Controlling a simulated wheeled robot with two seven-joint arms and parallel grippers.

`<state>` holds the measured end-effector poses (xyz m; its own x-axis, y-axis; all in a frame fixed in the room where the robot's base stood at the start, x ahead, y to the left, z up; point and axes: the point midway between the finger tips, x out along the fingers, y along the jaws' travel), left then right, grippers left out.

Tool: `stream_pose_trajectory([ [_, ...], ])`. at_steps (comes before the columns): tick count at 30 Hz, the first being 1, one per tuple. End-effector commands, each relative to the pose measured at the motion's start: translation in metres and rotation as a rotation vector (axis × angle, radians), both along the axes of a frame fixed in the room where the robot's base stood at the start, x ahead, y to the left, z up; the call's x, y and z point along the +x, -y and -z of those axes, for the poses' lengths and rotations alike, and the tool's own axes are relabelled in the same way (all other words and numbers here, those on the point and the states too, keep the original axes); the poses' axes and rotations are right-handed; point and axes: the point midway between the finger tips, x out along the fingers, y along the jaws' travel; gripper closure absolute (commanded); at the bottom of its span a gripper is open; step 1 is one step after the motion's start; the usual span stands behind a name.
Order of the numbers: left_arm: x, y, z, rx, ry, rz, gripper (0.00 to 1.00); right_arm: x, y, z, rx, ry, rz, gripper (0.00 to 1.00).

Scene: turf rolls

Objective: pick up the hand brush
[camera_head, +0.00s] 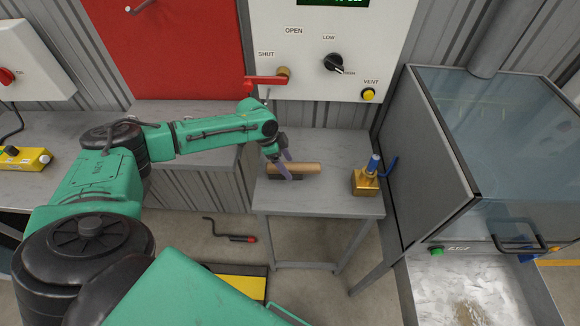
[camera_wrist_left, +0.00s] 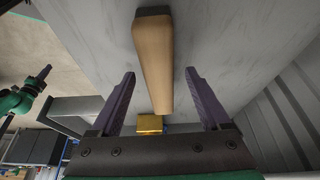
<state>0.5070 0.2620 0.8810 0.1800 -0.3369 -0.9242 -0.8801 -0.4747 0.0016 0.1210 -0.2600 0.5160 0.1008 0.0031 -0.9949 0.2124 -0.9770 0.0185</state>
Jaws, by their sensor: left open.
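The hand brush (camera_head: 308,167) lies on the small grey table. It has a long tan wooden body, with a dark part under it. My left gripper (camera_head: 287,167) is open at the left part of the brush, its fingers pointing down. In the left wrist view, the brush (camera_wrist_left: 153,60) runs lengthwise between the two spread fingers, with a gap on each side. What seems to be my right gripper (camera_wrist_left: 42,76) shows small at the left edge of that view; its jaw opening is unclear.
The small grey table (camera_head: 330,203) has free room in front of the brush. A brass block with a blue top (camera_head: 366,181) stands at its right. A wall panel (camera_head: 325,60) with a red lever (camera_head: 266,80) is behind. A glazed cabinet (camera_head: 425,170) stands right.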

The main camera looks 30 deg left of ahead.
Motion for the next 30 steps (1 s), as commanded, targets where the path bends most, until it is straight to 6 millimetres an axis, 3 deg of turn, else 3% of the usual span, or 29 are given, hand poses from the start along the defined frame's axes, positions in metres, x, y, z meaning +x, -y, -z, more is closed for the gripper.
stream_pose_trajectory([
  [1,0.001,0.004,0.005,0.0,-0.002,0.002,0.2,0.001,-0.001,-0.008,0.001,0.002,0.0,1.0],
  [6,0.005,0.009,0.023,0.001,0.002,-0.001,0.2,-0.002,-0.002,-0.007,0.003,-0.004,0.001,1.0],
  [30,0.005,0.009,0.028,0.0,0.0,-0.001,0.2,-0.007,-0.002,-0.005,0.002,-0.013,0.0,1.0],
])
